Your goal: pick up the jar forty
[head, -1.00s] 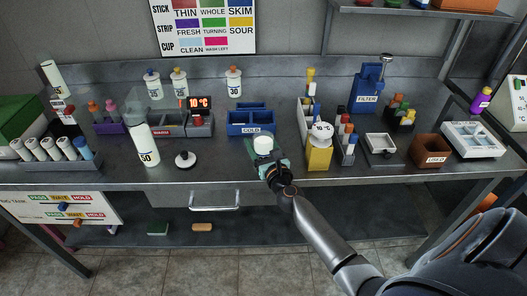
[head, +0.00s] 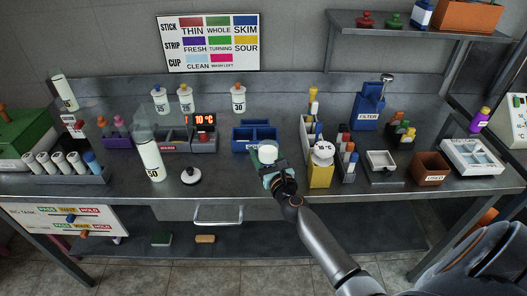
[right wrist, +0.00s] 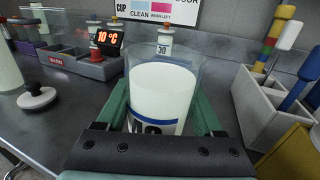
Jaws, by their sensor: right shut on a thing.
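My right gripper (head: 271,170) is shut around a clear jar of white milk (head: 268,151). In the right wrist view the jar (right wrist: 163,95) stands upright between the green fingers of the gripper (right wrist: 160,128). A blue band crosses its front, and the dark number below it is partly hidden by the gripper. In the head view the jar is in front of the blue COLD tray (head: 254,133) and overlaps its front edge. Whether its base clears the bench cannot be told. My left gripper is not in view.
Jar 50 (head: 150,160) and a white lid with a dark knob (head: 190,176) stand to the left. A yellow container (head: 321,172) is close on the right. Jar 30 (head: 239,98) stands behind the COLD tray. The front bench strip between lid and gripper is clear.

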